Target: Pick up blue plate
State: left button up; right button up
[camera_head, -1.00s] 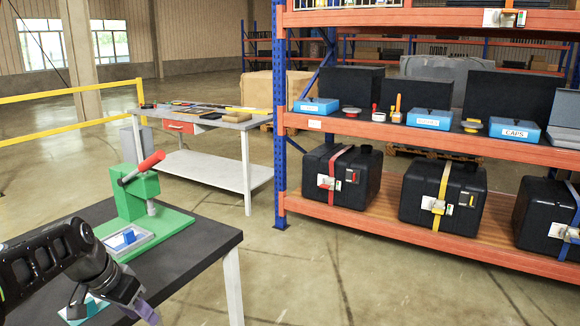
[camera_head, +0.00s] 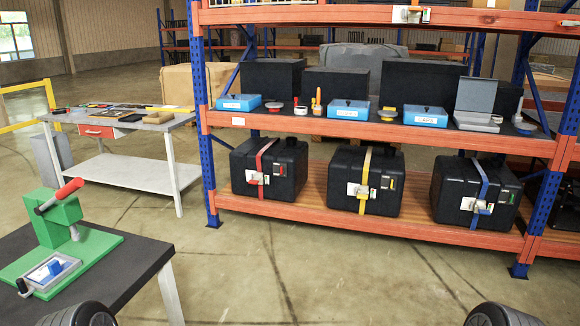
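I cannot pick out the blue plate with certainty. A small round piece with some blue (camera_head: 524,128) sits at the right end of the middle shelf, beside an open grey case (camera_head: 476,103); it is too small to make out fully. A small blue block (camera_head: 55,267) lies on a grey tray on the green press (camera_head: 65,235) at the left. Only dark rounded parts of my arms show at the bottom edge, left and right. Neither gripper is in view.
An orange and blue shelf rack (camera_head: 380,130) holds blue boxes, small red and yellow pieces, and black cases (camera_head: 269,168) with coloured straps. A dark table (camera_head: 125,262) stands at left front, a workbench (camera_head: 130,168) behind it. The floor before the rack is clear.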

aim_at(46, 273)
jog(key=u, duration=1.45)
jog(key=i+u, duration=0.2)
jog(key=u, duration=0.3)
jog(key=i+l+u, duration=0.1)
jog(key=u, duration=0.4)
jog(key=i, duration=0.1)
